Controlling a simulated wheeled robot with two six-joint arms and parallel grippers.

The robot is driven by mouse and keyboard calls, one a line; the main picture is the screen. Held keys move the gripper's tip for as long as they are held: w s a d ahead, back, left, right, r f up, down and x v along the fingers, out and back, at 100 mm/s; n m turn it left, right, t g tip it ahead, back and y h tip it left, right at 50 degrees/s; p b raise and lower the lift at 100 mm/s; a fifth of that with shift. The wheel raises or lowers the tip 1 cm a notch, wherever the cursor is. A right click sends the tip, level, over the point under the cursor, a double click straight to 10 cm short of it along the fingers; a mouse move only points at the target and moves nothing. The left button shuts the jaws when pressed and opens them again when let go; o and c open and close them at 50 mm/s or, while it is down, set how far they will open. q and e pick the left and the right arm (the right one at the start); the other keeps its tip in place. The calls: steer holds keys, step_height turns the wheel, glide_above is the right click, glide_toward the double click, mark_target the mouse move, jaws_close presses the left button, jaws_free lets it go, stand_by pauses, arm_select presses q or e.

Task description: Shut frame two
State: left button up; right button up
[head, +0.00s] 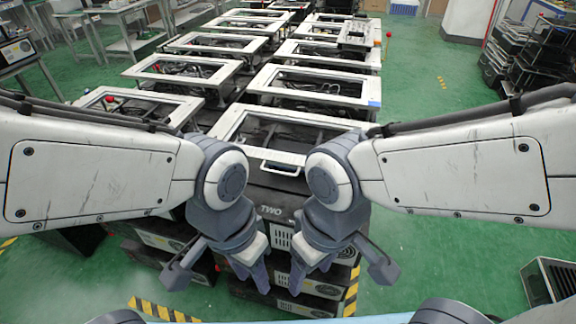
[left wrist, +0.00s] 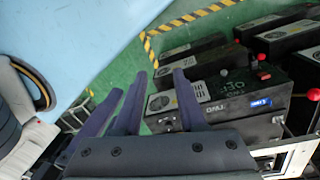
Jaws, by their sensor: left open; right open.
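Frame two is the nearest white rectangular frame (head: 228,120), in the middle of the head view, with a white handle (head: 280,168) at its near edge. In front of it is a dark unit marked TWO (head: 270,211), partly hidden by my arms. I cannot tell how far the frame is raised. My left gripper (head: 250,272) and right gripper (head: 308,270) hang side by side, pointing down, nearer to me than the frame. Both are open and appear empty. In the left wrist view my left gripper (left wrist: 160,85) is beside a dark unit lettered TWO (left wrist: 213,106).
Several similar white frames (head: 188,70) stand in two rows behind. Red knobs (left wrist: 262,56) stick up near the units. Yellow-black striped tape (head: 160,312) marks the green floor (head: 430,120). Dark racks (head: 525,60) stand at the far right, with open floor before them.

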arm_select(q)
step_height(320, 180, down, 7)
steer(key=n+g+h+b, duration=0.1)
steer(key=n+g+b, duration=0.15)
steer(key=b, duration=0.25)
steer(key=n+t+h+b, duration=0.8)
steer(key=t+h+b, duration=0.35)
steer(key=h, duration=0.35)
glide_toward(277, 172)
steer(key=p+x, duration=0.1)
steer(key=x, duration=0.9)
steer(key=shift+w+d+f+p, duration=0.1)
steer(key=shift+w+f+p, duration=0.1)
steer(key=shift+p, duration=0.15)
